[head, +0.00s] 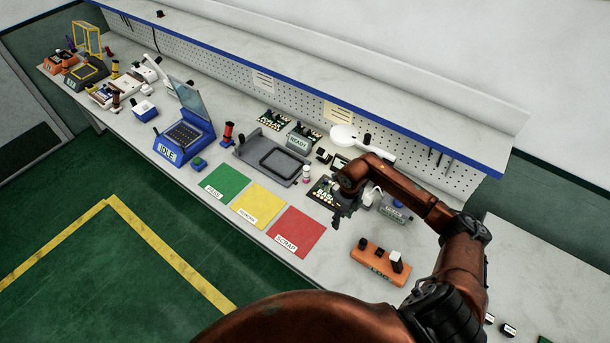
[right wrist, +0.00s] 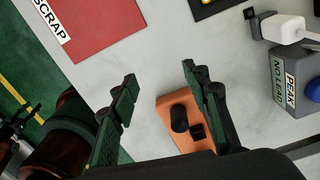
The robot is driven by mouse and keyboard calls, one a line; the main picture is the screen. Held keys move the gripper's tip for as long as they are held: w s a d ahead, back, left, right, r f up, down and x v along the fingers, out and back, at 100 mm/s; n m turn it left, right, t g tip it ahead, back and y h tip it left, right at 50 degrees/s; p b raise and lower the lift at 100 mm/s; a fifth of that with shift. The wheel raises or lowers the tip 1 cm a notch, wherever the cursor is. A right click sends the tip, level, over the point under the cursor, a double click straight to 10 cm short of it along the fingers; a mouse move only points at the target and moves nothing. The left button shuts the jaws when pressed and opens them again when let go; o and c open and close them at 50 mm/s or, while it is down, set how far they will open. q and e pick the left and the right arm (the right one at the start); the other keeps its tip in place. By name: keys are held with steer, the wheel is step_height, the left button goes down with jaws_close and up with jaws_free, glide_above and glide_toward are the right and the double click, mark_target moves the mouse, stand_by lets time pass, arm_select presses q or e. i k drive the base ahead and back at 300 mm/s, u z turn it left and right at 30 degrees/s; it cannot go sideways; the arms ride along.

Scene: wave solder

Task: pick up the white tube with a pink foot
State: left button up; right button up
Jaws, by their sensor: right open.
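A small white tube with pink on it (head: 306,173) stands on the bench at the right end of the grey tray fixture, left of my right arm. It is too small to make out clearly. My right gripper (head: 338,219) hangs over the bench near the dark board, to the right of the tube and apart from it. In the right wrist view its two fingers (right wrist: 158,78) are spread with nothing between the tips. The tube does not show in that view. My left gripper is not in view.
An orange LOG block (head: 376,264) with black and white pieces sits near the front edge. Green, yellow and red (head: 297,232) mats lie left of the gripper. A grey PEAK NO LEAD box (right wrist: 296,78) and a dark board (head: 322,191) are close by. A shelf overhangs behind.

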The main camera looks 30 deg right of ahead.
mark_target(306, 169)
steer(key=i, duration=1)
